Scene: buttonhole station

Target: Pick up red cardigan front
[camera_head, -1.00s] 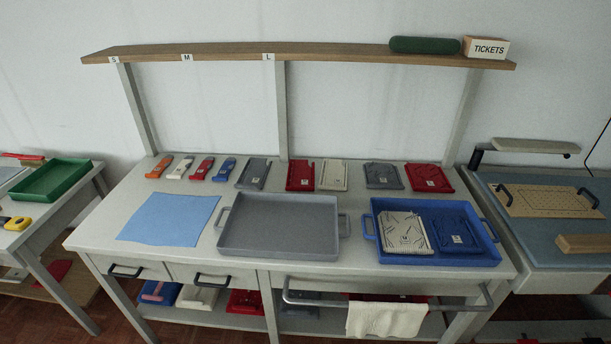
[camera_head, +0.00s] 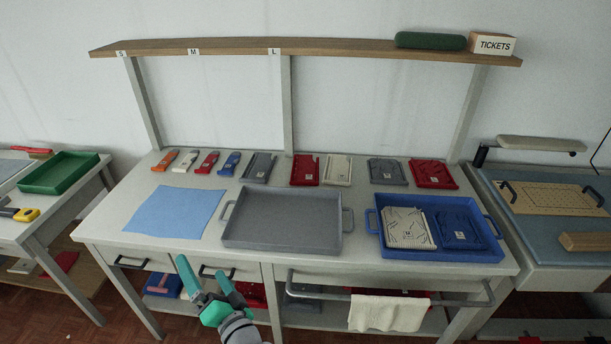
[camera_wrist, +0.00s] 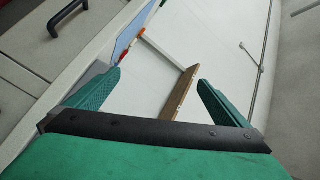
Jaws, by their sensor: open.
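Two folded red garment pieces lie flat at the back of the table: one (camera_head: 305,169) right of the middle, beside a cream piece, and a wider one (camera_head: 432,174) at the right end of the row. I cannot tell which one is the cardigan front. A small narrow red piece (camera_head: 207,162) lies further left, between a cream and a blue one. My gripper (camera_head: 203,270) is open and empty in front of the table, at the drawers, well short of the red pieces. In the wrist view its green fingers (camera_wrist: 158,82) are apart with nothing between them.
A grey tray (camera_head: 281,242) and a blue tray (camera_head: 440,254) holding a cream and a navy piece stand in front of the row. A blue cloth (camera_head: 175,211) lies left. A wooden shelf (camera_head: 340,47) hangs above. A rail (camera_head: 385,289) runs along the front.

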